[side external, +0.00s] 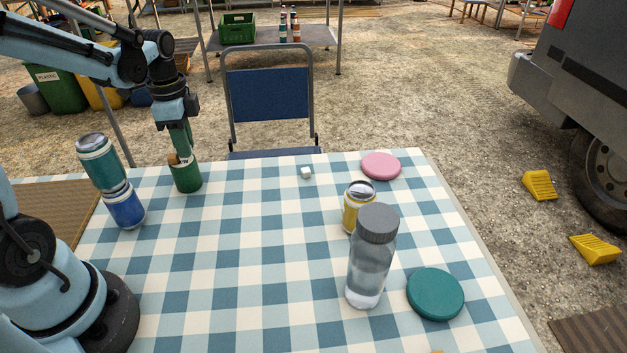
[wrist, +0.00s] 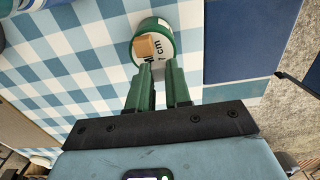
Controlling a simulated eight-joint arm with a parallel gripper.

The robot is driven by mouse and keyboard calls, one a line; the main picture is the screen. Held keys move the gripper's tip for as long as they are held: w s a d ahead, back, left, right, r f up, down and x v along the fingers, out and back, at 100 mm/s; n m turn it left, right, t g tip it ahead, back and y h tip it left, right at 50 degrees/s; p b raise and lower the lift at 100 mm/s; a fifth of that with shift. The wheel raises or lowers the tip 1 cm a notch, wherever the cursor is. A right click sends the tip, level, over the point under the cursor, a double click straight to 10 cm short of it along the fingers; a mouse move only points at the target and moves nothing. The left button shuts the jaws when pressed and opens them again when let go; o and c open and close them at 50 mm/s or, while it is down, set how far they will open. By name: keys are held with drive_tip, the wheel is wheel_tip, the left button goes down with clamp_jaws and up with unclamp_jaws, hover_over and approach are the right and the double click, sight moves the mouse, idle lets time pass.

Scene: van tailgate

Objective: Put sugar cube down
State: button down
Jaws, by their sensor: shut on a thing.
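A small white sugar cube (side external: 306,173) lies on the checked cloth near the table's far edge. My gripper (side external: 181,152) is at the left of the table, pointing down over a green can (side external: 187,180). A small brown cube (side external: 173,159) shows at the fingertips, by the can's rim. In the wrist view my gripper (wrist: 160,66) has its two green fingers close together. The brown cube (wrist: 146,47) there is just beyond the left fingertip, over the green can (wrist: 137,28) with white lettered surface. The fingers partly hide the contact, so the exact hold is hard to see.
Two stacked cans, teal (side external: 101,165) over blue (side external: 125,207), stand left of the green can. A yellow can (side external: 355,207), clear bottle (side external: 370,270), pink disc (side external: 381,166) and teal disc (side external: 436,293) are to the right. The cloth's middle (side external: 250,240) is clear.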

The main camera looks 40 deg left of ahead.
drive_tip(key=shift+f, duration=0.35)
drive_tip(key=shift+f, duration=0.15)
drive_tip(key=c, duration=1.1)
unclamp_jaws()
drive_tip(key=shift+o, duration=0.2)
wheel_tip(320, 180, up, 12)
drive_tip(key=s+d+f+n+t, duration=0.1)
drive_tip(key=d+f+n+t, duration=0.1)
drive_tip(key=d, duration=0.5)
drive_tip(key=s+d+f+n+t, duration=0.1)
drive_tip(key=d+f+n+t, duration=0.2)
drive_tip(key=d+n+t, duration=0.2)
drive_tip(key=shift+s+d+f+n, duration=0.15)
drive_tip(key=shift+s+d+n, duration=0.25)
drive_tip(key=shift+d+n, duration=0.7)
